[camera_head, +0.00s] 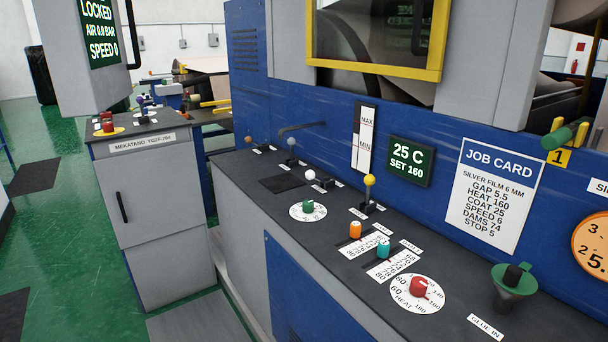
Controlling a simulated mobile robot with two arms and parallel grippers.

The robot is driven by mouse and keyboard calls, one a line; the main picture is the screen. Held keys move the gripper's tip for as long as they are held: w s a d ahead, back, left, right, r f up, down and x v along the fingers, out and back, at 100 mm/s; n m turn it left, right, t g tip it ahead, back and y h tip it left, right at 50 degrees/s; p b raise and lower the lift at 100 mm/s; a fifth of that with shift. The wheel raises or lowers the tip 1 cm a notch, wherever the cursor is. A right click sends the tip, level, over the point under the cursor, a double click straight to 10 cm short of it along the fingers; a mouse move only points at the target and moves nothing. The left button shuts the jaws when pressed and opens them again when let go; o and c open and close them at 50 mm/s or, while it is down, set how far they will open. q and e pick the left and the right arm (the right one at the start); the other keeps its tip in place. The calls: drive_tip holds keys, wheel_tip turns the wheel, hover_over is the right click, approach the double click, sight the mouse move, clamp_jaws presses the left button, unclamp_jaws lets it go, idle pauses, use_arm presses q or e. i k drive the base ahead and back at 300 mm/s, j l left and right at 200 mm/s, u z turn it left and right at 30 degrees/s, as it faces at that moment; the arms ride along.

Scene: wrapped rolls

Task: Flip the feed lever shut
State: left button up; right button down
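Several small ball-topped levers stand along the dark counter of the blue machine. One has a yellow ball (369,180), one a white ball (310,175), one a grey ball (291,142) and one a brown ball (249,140) at the far end. Small white labels lie by them, too small to read, so I cannot tell which is the feed lever or whether it is open or shut. The yellow-topped lever stands about upright on a dark base. Neither of my grippers shows in this view.
The counter (465,290) also carries a green knob (308,206), orange (355,230) and teal (383,249) sliders, a red heat knob (418,287) and a green funnel (513,282). A job card (490,195) hangs behind. A grey control cabinet (155,210) stands left; green floor (75,240) is clear.

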sight(310, 175)
drive_tip(key=i+j+z, duration=0.1)
drive_tip(key=i+j, duration=0.4)
drive_tip(key=i+j+z, duration=0.1)
drive_tip(key=i+j, duration=0.4)
drive_tip(key=j, duration=0.2)
